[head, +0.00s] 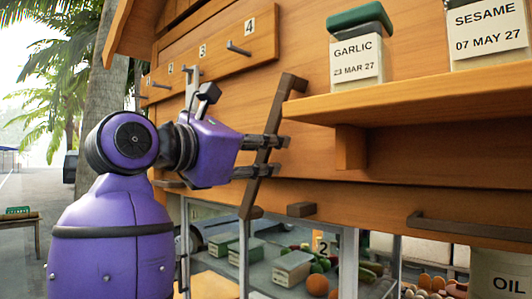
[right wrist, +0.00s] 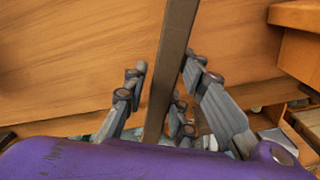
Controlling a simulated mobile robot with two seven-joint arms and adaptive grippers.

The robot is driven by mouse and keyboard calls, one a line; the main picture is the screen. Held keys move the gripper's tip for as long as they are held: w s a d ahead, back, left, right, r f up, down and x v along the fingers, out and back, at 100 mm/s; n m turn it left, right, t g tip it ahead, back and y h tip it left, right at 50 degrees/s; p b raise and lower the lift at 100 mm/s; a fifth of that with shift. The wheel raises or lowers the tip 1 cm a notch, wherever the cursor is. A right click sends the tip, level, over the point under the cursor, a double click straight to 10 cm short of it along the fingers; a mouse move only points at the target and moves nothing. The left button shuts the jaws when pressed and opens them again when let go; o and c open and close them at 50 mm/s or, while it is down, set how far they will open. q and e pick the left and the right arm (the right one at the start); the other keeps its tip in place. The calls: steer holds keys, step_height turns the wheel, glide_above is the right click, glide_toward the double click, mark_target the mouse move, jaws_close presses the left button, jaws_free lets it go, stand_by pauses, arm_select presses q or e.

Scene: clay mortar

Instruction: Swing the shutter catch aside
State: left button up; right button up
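The shutter catch looks to be the long dark brown bar (head: 262,185) on the wooden front of the stall. It leans, its top end to the right and its lower end beside a small dark block (head: 301,209). My right gripper (head: 279,156) is at the bar's middle, its fingers reaching across it. In the right wrist view, the bar (right wrist: 174,55) runs between the spread fingers of my right gripper (right wrist: 166,68). A gap shows on the bar's left; the right finger is close to it, and I cannot tell whether they touch. My left gripper is not in view.
A wooden shelf (head: 430,103) juts out right of the bar, holding a garlic jar (head: 356,50) and a sesame jar (head: 488,35). A numbered peg rail (head: 215,58) is above left. A dark handle (head: 460,227) is lower right. Produce shows behind glass below.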

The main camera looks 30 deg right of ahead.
steer(key=shift+o, duration=0.9)
steer(key=shift+w, duration=0.1)
steer(key=shift+f, duration=0.1)
steer(key=shift+a, duration=0.1)
steer(key=v, duration=1.2)
